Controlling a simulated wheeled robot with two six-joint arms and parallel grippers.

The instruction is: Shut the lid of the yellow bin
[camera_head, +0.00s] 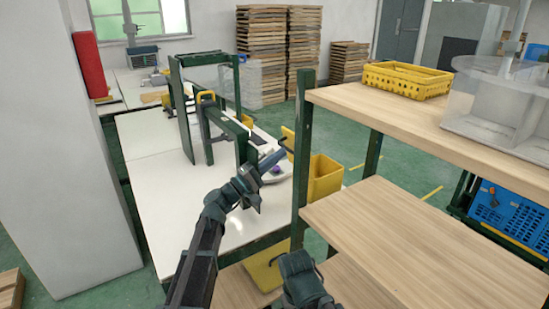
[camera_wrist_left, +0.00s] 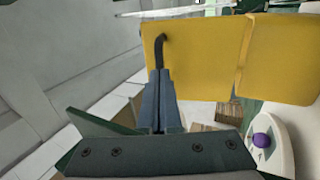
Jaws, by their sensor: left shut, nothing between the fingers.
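The yellow bin (camera_head: 325,180) stands behind the shelf's green post, partly hidden by it. Its yellow lid (camera_head: 289,136) stands raised at the left of the bin, with a dark handle at the post. In the left wrist view the lid (camera_wrist_left: 205,65) is a broad yellow panel with a black hooked handle (camera_wrist_left: 160,42). My left gripper (camera_head: 280,155) is shut and empty, with its fingertips (camera_wrist_left: 160,75) close to the handle; whether they touch cannot be told. Part of my right arm shows at the bottom of the head view, its finger state unclear.
A white table (camera_head: 165,180) with a green frame (camera_head: 188,120) lies left of the bin. A white tray with a purple item (camera_wrist_left: 262,140) is near the gripper. A wooden shelf (camera_head: 390,225) stands at the right, its post close to my left gripper. A yellow crate (camera_head: 405,82) sits on top.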

